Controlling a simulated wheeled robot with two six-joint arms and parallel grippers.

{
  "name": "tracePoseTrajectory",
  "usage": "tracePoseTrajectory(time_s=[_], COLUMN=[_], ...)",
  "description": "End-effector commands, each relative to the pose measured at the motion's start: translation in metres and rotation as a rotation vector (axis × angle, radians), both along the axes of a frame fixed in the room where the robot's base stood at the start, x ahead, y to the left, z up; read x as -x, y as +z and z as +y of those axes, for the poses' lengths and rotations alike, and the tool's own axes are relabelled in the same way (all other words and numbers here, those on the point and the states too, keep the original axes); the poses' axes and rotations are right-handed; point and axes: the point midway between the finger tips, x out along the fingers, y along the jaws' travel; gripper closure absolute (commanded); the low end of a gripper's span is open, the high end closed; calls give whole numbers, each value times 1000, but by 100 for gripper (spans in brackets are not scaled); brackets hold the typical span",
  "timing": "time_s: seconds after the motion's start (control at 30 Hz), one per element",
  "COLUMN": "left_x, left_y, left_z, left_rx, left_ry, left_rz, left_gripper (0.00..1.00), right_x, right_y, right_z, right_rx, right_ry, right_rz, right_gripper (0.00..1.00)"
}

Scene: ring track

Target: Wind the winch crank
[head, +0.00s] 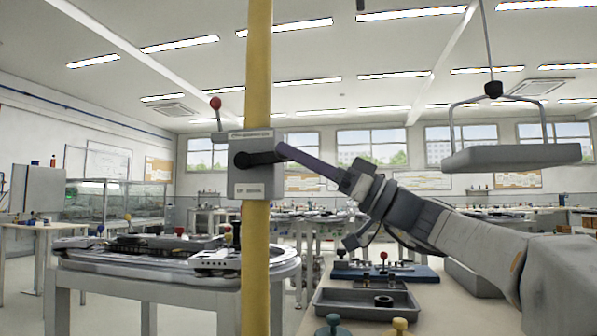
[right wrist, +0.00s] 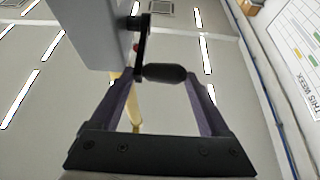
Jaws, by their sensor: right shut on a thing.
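The grey winch box (head: 252,183) is mounted on a yellow post (head: 258,70). Its black crank arm (head: 262,158) points right, to the tips of my right gripper (head: 290,152). In the right wrist view the dark crank handle (right wrist: 165,73) lies crosswise between the two purple fingers, and my right gripper (right wrist: 165,82) is shut on it. The crank arm (right wrist: 142,40) runs from the handle up to the grey box (right wrist: 90,30). A lever with a red ball (head: 215,103) sticks up at the box's left. My left gripper is not in view.
A grey platform (head: 515,156) hangs from a cable at the upper right. Below my right arm, a bench holds a grey tray (head: 335,303) and a blue board with pegs (head: 412,274). A round track (head: 90,258) sits on a table behind the post at left.

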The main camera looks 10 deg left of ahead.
Motion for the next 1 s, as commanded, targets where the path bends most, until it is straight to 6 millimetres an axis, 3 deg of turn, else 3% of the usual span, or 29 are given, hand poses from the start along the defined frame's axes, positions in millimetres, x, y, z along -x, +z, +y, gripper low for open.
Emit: tracePoseTrajectory(time_s=[0.03,0.47,0.5,0.77,1.0], left_x=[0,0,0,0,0], left_y=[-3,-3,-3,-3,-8], left_z=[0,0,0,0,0], left_rx=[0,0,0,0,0], left_ry=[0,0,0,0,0], left_rz=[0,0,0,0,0], left_gripper=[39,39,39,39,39], right_x=[8,9,9,7,6], right_y=[-1,2,2,1,-15], right_z=[3,2,2,0,-29], right_rx=[4,-2,-2,-5,-6], right_ry=[20,19,20,15,8], right_rz=[-15,-17,-18,-15,-10], right_gripper=[100,100,5,3,3])
